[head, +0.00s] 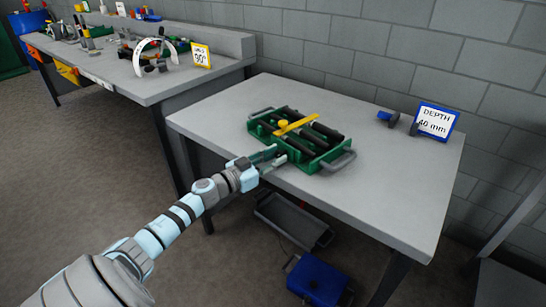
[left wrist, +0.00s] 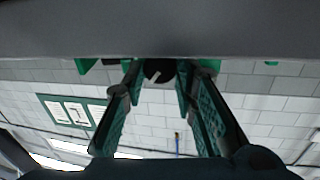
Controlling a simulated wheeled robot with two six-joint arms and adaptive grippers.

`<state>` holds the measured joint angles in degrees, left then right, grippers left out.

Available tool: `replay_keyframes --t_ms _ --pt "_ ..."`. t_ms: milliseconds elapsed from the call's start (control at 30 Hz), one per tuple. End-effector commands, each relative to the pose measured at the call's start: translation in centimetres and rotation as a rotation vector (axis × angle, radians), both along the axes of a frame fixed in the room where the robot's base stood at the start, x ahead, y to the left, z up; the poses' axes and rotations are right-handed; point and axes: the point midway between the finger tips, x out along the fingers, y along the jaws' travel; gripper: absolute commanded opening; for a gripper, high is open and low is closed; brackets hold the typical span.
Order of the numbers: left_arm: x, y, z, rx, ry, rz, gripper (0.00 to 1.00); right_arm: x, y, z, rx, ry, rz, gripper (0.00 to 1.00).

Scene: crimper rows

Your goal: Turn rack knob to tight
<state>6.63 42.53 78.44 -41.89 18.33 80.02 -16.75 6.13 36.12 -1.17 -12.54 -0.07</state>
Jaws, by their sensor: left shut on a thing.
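The green rack (head: 327,161) lies on the grey table, with several black bars across it, a yellow strip (head: 300,124) on top and a grey handle at each end. My left gripper (head: 278,157) is at the rack's front side. In the left wrist view the dark round rack knob (left wrist: 158,72), with a pale mark on its face, sits between the fingertips of the left gripper (left wrist: 160,82), which is shut on it. In the head view the fingers hide the knob. My right gripper is not in view.
A blue-framed sign reading "DEPTH 40 mm" (head: 436,121) and a blue and black object (head: 387,117) stand at the table's back right. Below are a grey tray (head: 293,222) and a blue box (head: 318,281). A cluttered bench (head: 165,84) stands left. The table's right front is clear.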

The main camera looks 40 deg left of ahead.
Motion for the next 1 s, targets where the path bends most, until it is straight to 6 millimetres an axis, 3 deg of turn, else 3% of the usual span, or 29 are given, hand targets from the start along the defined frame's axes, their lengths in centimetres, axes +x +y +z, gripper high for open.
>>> replay_keyframes --t_ms 500,1000 --pt "0.0 -0.1 0.0 0.397 -0.073 0.000 0.00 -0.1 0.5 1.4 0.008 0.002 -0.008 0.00" --pt "-0.1 -0.2 -0.1 0.781 -0.144 0.001 0.00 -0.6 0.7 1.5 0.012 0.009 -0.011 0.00"
